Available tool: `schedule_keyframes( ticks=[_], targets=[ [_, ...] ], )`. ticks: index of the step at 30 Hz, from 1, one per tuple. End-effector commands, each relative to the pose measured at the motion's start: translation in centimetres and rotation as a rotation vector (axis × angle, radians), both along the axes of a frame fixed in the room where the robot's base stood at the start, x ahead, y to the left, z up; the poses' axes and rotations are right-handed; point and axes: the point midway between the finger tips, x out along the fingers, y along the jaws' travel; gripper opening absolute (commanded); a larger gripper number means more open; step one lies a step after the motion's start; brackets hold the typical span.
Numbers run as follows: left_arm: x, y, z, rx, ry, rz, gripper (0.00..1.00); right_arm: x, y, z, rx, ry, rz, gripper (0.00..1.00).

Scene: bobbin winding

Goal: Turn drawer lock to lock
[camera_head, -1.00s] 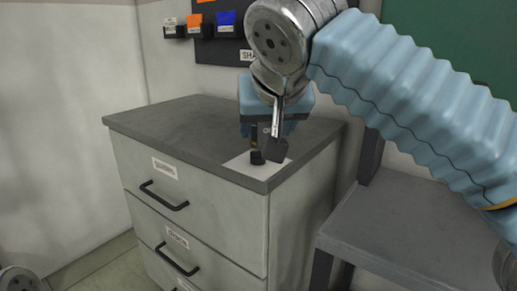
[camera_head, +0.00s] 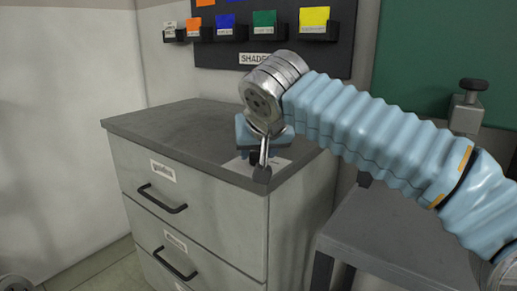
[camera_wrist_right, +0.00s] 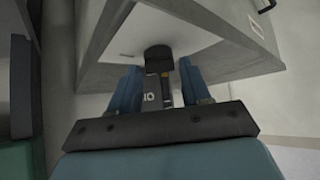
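The drawer lock's dark knob (camera_head: 253,157) stands on a white plate (camera_head: 233,166) at the front right corner of the grey cabinet top (camera_head: 165,125). In the right wrist view, the knob (camera_wrist_right: 158,54) shows between and just beyond the two blue fingertips (camera_wrist_right: 160,72). The fingers are apart, with a gap on each side of the knob; contact cannot be told.
The cabinet has labelled drawers with black handles (camera_head: 162,199), and these look closed. A dark wall board (camera_head: 275,42) with coloured cards hangs behind. A grey lower table (camera_head: 385,235) stands at the right. The left part of the cabinet top is clear.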

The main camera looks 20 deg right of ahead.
Motion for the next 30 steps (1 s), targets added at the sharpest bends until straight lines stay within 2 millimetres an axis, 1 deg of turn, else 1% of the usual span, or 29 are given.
schedule_keyframes(
  ticks=[1,6,7,8,14,20,26,30],
  targets=[
    [0.00,-0.01,0.00,0.000,0.000,0.000,0.00,-0.01,0.00,0.01,0.000,0.000,0.000,0.39],
    [0.00,-0.01,0.00,0.000,0.000,0.000,0.00,-0.02,0.00,0.02,0.000,0.000,0.000,0.13],
    [0.00,-0.01,0.00,0.000,0.000,0.000,0.00,-0.02,0.00,0.02,0.000,0.000,0.000,0.08],
    [0.00,-0.01,0.00,0.000,0.000,0.000,0.00,-0.02,0.00,0.02,0.000,0.000,0.000,0.06],
    [0.00,-0.01,0.00,0.000,0.000,0.000,0.00,-0.04,-0.06,0.04,0.001,0.000,0.013,0.06],
    [0.00,-0.01,0.00,0.000,0.000,0.000,0.00,-0.06,-0.28,-0.01,0.001,0.001,0.084,0.06],
    [-0.01,-0.03,0.12,0.000,0.000,0.000,0.00,-0.02,-0.61,0.08,0.001,-0.001,0.229,0.06],
    [-0.04,-0.10,0.37,-0.001,0.000,-0.001,0.00,0.02,-0.87,0.14,0.004,0.000,0.357,0.06]
  ],
)
